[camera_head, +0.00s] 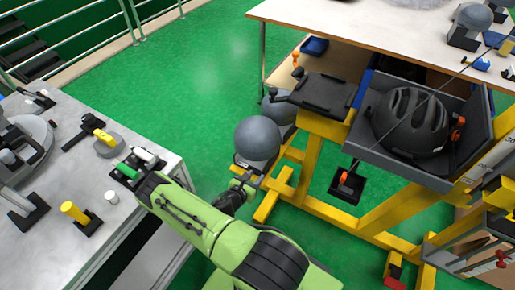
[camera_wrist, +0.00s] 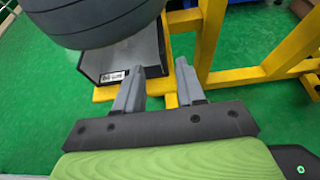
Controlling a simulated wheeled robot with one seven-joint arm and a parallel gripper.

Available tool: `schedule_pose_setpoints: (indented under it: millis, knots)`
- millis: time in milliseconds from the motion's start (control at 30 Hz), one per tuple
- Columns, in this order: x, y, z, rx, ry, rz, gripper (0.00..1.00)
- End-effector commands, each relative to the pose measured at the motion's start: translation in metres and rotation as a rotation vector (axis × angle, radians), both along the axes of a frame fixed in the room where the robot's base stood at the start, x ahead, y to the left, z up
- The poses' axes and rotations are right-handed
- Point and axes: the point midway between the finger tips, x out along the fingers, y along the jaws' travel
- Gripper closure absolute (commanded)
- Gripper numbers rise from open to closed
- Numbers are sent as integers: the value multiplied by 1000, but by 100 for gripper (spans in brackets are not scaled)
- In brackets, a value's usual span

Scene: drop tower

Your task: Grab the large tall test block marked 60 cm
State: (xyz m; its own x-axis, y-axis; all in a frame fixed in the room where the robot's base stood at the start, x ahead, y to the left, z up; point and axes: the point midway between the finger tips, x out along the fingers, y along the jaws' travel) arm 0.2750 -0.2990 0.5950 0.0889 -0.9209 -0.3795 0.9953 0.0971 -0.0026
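My gripper (camera_wrist: 161,68) is open, with two grey fingers apart and nothing held between them. In the wrist view a dark block (camera_wrist: 150,52) with a small white label lies just beyond the fingertips, partly behind the left finger. I cannot read the label. A large grey ball (camera_wrist: 92,18) sits over this block and hides its upper part. In the head view my gripper (camera_head: 246,181) is low, just in front of the grey ball (camera_head: 257,138). I cannot make out a 60 cm mark on anything in either view.
A yellow frame (camera_head: 312,165) stands right of the ball, carrying a grey tray (camera_head: 398,160) with a black helmet (camera_head: 410,120). A grey table (camera_head: 60,250) with tools and small parts is at left. Green floor (camera_head: 190,75) is clear behind, up to a railing (camera_head: 135,25).

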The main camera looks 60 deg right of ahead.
Motion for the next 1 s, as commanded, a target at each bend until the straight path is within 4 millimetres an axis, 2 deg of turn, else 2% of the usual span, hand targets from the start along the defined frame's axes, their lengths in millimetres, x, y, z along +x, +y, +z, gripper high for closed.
schedule_pose_setpoints:
  millis: [33, 200, 433, 600, 700, 900, 1000]
  knots:
    - [0, -13, -10, 1, -4, -7, 61]
    - [3, -51, -25, 1, -5, -8, 61]
    - [5, -79, -36, 1, -5, -9, 61]
    - [8, -108, -50, 2, -7, -8, 61]
    - [9, -116, -51, 1, -3, -5, 61]
    - [10, -117, -50, 2, -2, -3, 61]
    - [10, -117, -50, 2, -2, -3, 76]
